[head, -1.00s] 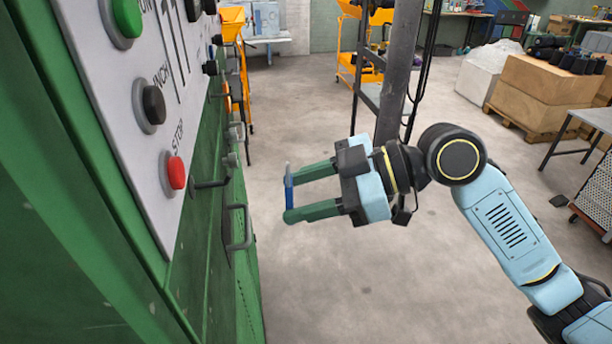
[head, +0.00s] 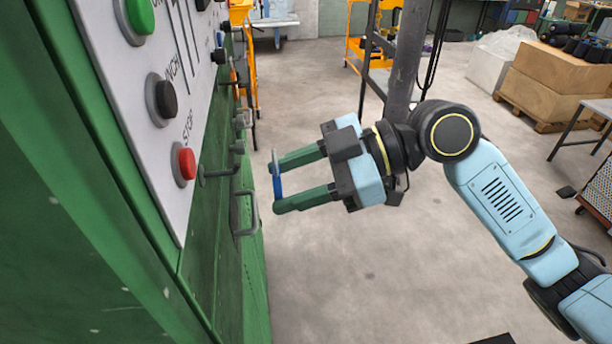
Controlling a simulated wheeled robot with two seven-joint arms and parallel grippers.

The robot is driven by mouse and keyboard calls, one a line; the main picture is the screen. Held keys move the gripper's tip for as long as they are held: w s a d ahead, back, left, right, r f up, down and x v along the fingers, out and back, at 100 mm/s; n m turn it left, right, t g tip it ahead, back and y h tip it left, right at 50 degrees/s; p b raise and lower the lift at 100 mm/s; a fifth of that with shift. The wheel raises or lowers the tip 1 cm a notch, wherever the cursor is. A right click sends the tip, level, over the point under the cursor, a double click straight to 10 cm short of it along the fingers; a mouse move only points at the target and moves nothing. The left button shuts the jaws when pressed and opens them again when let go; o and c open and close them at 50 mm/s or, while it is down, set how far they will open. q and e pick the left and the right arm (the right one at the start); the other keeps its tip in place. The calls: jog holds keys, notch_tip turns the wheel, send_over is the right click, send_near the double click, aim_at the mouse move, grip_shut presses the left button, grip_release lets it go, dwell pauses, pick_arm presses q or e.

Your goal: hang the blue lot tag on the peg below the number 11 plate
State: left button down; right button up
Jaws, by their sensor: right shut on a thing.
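My right gripper (head: 277,188) comes in from the right and holds the blue lot tag (head: 277,183) at its fingertips. The tag shows nearly edge-on as a thin upright blue strip with a paler top. It is in the air, a little right of the green machine front. My left gripper is not in view.
The green machine (head: 100,220) fills the left side, with green, black and red STOP (head: 184,164) buttons. A grey handle (head: 243,212) juts out near the tag. A grey post (head: 403,60) and orange carts stand behind. The floor between is clear.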

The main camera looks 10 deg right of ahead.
jog(key=a, duration=0.5)
jog(key=shift+w+a+f+p, duration=0.3)
jog(key=shift+w, duration=0.05)
jog(key=shift+a+f, duration=0.55)
jog(key=shift+a, duration=0.05)
dwell(0.4)
jog(key=o, duration=1)
